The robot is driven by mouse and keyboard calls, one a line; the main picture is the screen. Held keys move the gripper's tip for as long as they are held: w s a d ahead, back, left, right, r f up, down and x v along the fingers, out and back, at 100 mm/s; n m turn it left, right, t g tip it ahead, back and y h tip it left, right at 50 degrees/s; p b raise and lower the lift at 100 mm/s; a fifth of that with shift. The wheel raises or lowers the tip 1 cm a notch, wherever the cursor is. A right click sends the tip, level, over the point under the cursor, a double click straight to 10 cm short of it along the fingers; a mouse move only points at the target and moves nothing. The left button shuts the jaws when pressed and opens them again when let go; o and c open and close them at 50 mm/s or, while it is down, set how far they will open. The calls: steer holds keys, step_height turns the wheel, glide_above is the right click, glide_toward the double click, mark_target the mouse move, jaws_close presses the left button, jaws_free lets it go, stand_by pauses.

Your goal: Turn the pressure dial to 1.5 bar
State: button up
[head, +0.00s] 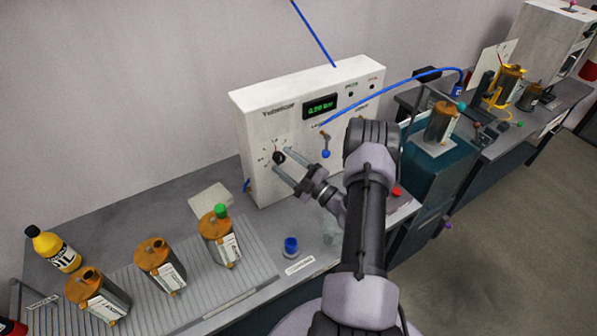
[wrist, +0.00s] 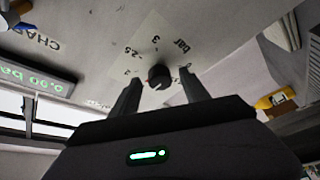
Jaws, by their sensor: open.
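The pressure dial (head: 278,157) is a small dark knob on the front of the white panel box (head: 262,130). In the wrist view the dial (wrist: 159,76) sits on a pale scale plate marked 2, 2.5, 3 and bar, which appears upside down. My gripper (head: 282,160) is open at the dial, with one finger on either side of it. In the wrist view the knob lies between the fingertips, with a gap showing on both sides. The green display (head: 320,106) reads 0.00 bar in the wrist view (wrist: 30,80).
Several orange-capped canisters (head: 160,264) stand on the ribbed mat at the front left, beside a yellow oil bottle (head: 54,250). A blue-handled valve (head: 326,153) sits right of the dial. A blue cup (head: 291,245) stands on the bench below. A blue hose (head: 390,92) arches rightward.

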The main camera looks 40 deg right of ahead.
steer(key=p+v, duration=0.1)
steer(key=v, duration=1.5)
steer(key=shift+s, duration=0.3)
steer(key=shift+f, duration=0.15)
